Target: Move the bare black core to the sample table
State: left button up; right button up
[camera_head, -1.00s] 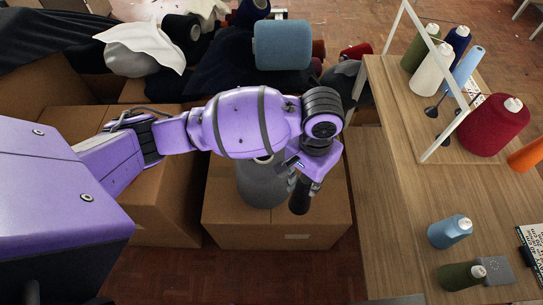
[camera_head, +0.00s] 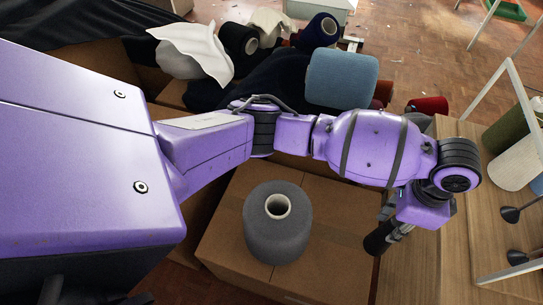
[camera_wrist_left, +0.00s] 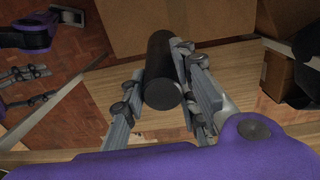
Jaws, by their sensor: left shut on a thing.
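The bare black core (camera_head: 375,243) is a short dark cylinder. My left gripper (camera_head: 386,234) is shut on it and holds it near the left edge of the wooden table (camera_head: 425,270), to the right of the cardboard box. In the left wrist view the core (camera_wrist_left: 162,72) sits between the two grey fingers, with bare wood below it. I cannot tell the gap to the tabletop. My right gripper (camera_wrist_left: 30,87) shows at the left of the wrist view, its two grey fingers apart, with nothing seen between them.
A grey yarn cone (camera_head: 277,240) stands on the cardboard box (camera_head: 340,250). A light blue cone (camera_head: 342,78) and dark cloth lie behind. A white frame (camera_head: 488,95) with green (camera_head: 512,128) and white (camera_head: 518,165) cones stands on the table's right. The table's near left part looks bare.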

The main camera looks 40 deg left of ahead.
pick_arm(q)
jog(key=s+a+f+b, duration=0.1)
jog(key=s+a+f, duration=0.5)
jog(key=a+f, duration=0.6)
jog(key=shift+s+f, duration=0.3)
jog(key=shift+s, duration=0.1)
pick_arm(e)
jog(key=shift+s+f, duration=0.65)
jog(key=shift+f, duration=0.1)
pick_arm(q)
jog(key=shift+a, duration=0.1)
jog(key=o, duration=0.9)
jog(key=shift+f, duration=0.1)
jog(key=shift+o, duration=0.2)
